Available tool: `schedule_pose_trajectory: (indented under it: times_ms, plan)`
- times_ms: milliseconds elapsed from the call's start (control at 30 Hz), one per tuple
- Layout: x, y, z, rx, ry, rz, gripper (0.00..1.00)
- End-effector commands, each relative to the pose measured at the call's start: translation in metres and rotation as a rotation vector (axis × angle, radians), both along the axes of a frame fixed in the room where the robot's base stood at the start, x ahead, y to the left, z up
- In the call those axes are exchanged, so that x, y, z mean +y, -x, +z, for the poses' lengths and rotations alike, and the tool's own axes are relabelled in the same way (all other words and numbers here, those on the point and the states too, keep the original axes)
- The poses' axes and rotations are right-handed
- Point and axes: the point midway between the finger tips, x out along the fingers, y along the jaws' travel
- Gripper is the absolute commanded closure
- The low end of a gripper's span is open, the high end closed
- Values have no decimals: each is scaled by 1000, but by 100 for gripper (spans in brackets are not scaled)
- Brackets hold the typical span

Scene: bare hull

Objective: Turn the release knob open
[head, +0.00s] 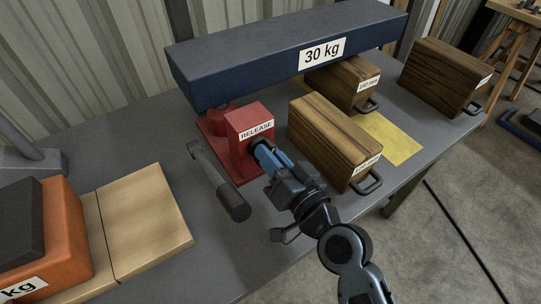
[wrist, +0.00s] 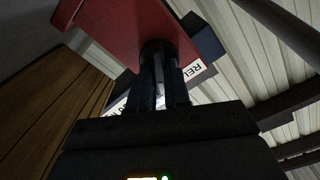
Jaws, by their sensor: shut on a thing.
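The release knob (wrist: 158,54) is a dark round knob on the front of the red jack block (head: 248,122), under a white label reading RELEASE. My gripper (head: 263,152) has its blue fingers at the knob and is shut on it. In the wrist view the two fingers (wrist: 160,88) sit on either side of the knob. The fingers hide most of the knob in the head view. A dark blue beam (head: 250,65) marked 30 kg lies above the jack.
A lever with a dark grip (head: 235,207) sticks out just left of my gripper. Wooden blocks (head: 320,125) with handles stand close on the right, near a yellow patch (head: 402,148). An orange weight (head: 62,235) and pale boards (head: 145,215) lie at the left.

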Motion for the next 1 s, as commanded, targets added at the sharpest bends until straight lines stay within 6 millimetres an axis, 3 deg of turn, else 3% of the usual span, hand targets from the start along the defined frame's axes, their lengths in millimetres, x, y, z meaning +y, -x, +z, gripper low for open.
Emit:
schedule_pose_trajectory:
  times_ms: [1000]
  plan:
    - [-2, -4, -1, 495, -743, 0, 100]
